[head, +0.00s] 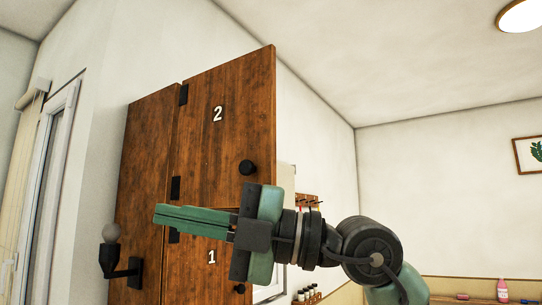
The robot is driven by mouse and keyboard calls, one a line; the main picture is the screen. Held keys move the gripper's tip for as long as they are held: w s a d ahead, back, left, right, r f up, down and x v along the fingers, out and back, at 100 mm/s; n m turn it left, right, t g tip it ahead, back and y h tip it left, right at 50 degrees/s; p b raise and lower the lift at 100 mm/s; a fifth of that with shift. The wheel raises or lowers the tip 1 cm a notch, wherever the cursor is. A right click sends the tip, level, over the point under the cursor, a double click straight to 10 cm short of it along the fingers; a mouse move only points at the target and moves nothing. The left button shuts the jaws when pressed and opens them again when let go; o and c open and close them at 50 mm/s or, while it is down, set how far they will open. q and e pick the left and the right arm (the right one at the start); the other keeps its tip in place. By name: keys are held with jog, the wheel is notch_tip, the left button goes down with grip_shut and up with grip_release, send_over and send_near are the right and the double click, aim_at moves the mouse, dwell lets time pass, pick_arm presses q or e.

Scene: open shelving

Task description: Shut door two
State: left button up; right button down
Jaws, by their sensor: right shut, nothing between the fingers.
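Door two (215,140) is the upper wooden door, marked with a white 2. It has dark hinges on its left edge and a round black knob (247,167) near its lower right corner. My right gripper (157,214) is shut and empty, fingers pointing left. It passes in front of the doors near door two's lower edge, below the knob, and hides part of the seam. I cannot tell whether it touches. My left gripper is out of view.
Door one (203,270) is below, partly hidden by my right gripper. A wall lamp (111,258) is at lower left. Small bottles (308,295) stand at lower right. A pink bottle (502,290) is farther back. The space above my right arm looks clear.

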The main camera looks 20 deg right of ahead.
jog(key=d+r+m+t+h, duration=0.4)
jog(key=d+r+t+h, duration=0.1)
jog(key=d, duration=0.1)
jog(key=m+t+h, duration=0.4)
jog(key=m+h, duration=0.2)
send_near(271, 156)
jog(key=s+a, duration=0.4)
jog(key=s, duration=0.1)
jog(key=w+p, duration=0.2)
jog(key=w, duration=0.1)
jog(key=w+a+p, duration=0.1)
jog(key=w+p, duration=0.2)
jog(key=w, duration=0.1)
jog(key=w+p, duration=0.3)
jog(key=w, duration=0.1)
jog(key=shift+w+a, duration=0.15)
jog(key=shift+a, duration=0.2)
jog(key=shift+w+d+f, duration=0.15)
jog(key=shift+d+f, duration=0.05)
jog(key=shift+d, duration=0.4)
jog(key=shift+a, duration=0.1)
jog(key=shift+w+a, duration=0.1)
jog(key=shift+a, duration=0.05)
